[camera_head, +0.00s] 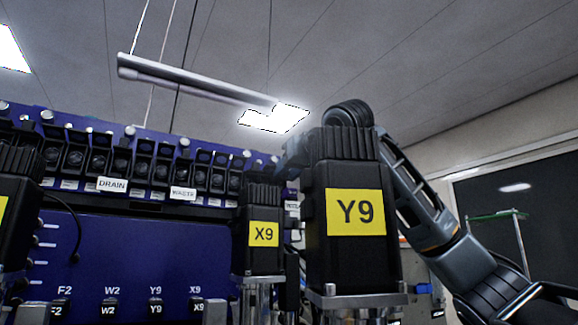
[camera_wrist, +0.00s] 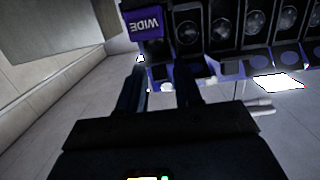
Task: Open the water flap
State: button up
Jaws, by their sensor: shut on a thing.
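A row of black flap units (camera_head: 150,160) runs along the top of the blue bioreactor panel (camera_head: 120,250) in the head view. Labels DRAIN (camera_head: 113,184) and WASTE (camera_head: 183,194) are readable; no water label is readable. The flap row also shows in the wrist view (camera_wrist: 222,28), with a purple label (camera_wrist: 145,24) that seems to read WIDE. My gripper (camera_wrist: 160,78) is at the end of this row, its two dark fingers around a small part, seemingly a flap, mostly hidden between them. In the head view my gripper is hidden behind the Y9 unit.
The tall black units Y9 (camera_head: 345,255) and X9 (camera_head: 264,262) stand in front of the panel, close to my arm. A metal bar (camera_head: 195,84) hangs overhead. A glass-topped stand (camera_head: 500,216) is at the right.

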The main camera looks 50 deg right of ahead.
jog(key=shift+r+g+p, duration=0.7)
jog(key=shift+p, duration=0.45)
jog(key=shift+w+d+f+g+y+p, duration=0.15)
jog(key=shift+g+y+p, duration=0.35)
jog(key=shift+g+p, duration=0.35)
jog(key=o, duration=0.7)
jog(key=shift+f, duration=0.1)
jog(key=b+v, duration=0.2)
jog(key=v, duration=0.6)
jog(key=shift+f, duration=0.1)
